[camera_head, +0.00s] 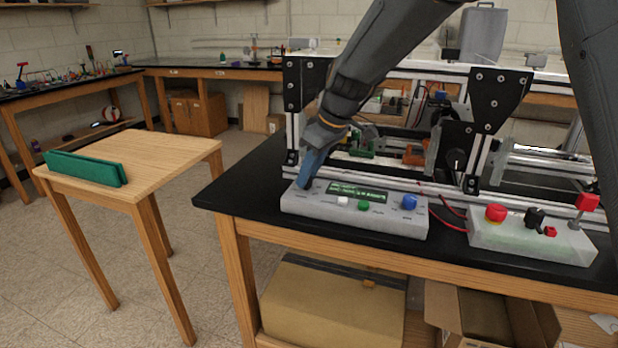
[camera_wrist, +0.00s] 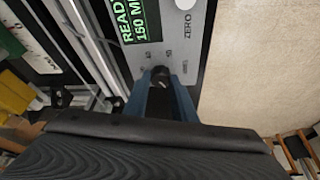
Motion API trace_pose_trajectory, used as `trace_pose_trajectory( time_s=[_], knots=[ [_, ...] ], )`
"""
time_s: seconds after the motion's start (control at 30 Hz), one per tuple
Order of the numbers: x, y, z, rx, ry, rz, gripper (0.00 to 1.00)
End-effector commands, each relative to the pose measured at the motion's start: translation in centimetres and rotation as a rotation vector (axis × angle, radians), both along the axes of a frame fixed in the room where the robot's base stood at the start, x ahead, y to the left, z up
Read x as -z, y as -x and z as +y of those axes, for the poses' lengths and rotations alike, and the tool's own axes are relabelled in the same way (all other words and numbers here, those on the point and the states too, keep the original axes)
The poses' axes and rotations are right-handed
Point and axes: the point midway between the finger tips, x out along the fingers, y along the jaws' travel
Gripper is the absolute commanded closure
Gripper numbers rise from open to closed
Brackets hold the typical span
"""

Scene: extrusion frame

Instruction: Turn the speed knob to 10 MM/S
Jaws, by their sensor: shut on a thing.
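The light grey control box (camera_head: 370,218) stands on the black bench top, with a green-lettered display (camera_head: 357,192) on its face. The dark speed knob (camera_wrist: 160,75) shows in the wrist view below the display (camera_wrist: 134,20), which is cut off and reads "READ" with a second line partly visible. Small marks ring the knob, too small to read. My gripper (camera_head: 304,184), with blue fingers, comes down on the left end of the box. In the wrist view my gripper (camera_wrist: 161,88) is shut on the knob, a finger on each side. In the head view the fingers hide the knob.
The box also bears a white button (camera_head: 343,202), a green button (camera_head: 363,205) and a blue knob (camera_head: 409,202). A second box (camera_head: 530,240) with red and black controls stands to the right. The extrusion frame (camera_head: 400,178) rises close behind. A wooden table (camera_head: 150,155) stands left.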

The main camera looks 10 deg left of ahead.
Motion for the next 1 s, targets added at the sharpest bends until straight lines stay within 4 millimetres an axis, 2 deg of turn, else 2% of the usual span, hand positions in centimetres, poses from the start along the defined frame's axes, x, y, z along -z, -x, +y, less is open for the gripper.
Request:
trace_pose_trajectory(
  time_s=[0.4,0.43,0.53,0.83,1.0],
  knots=[
    [0.0,0.0,-0.1,-0.007,0.001,0.000,0.98],
    [0.0,0.0,-0.1,-0.007,0.001,0.000,0.73],
    [0.0,0.0,-0.1,-0.006,0.001,0.000,0.57],
    [-0.1,0.0,-0.1,-0.006,0.000,0.000,0.57],
    [-1.6,0.1,-0.7,-0.005,-0.001,-0.004,0.57]
  ],
)
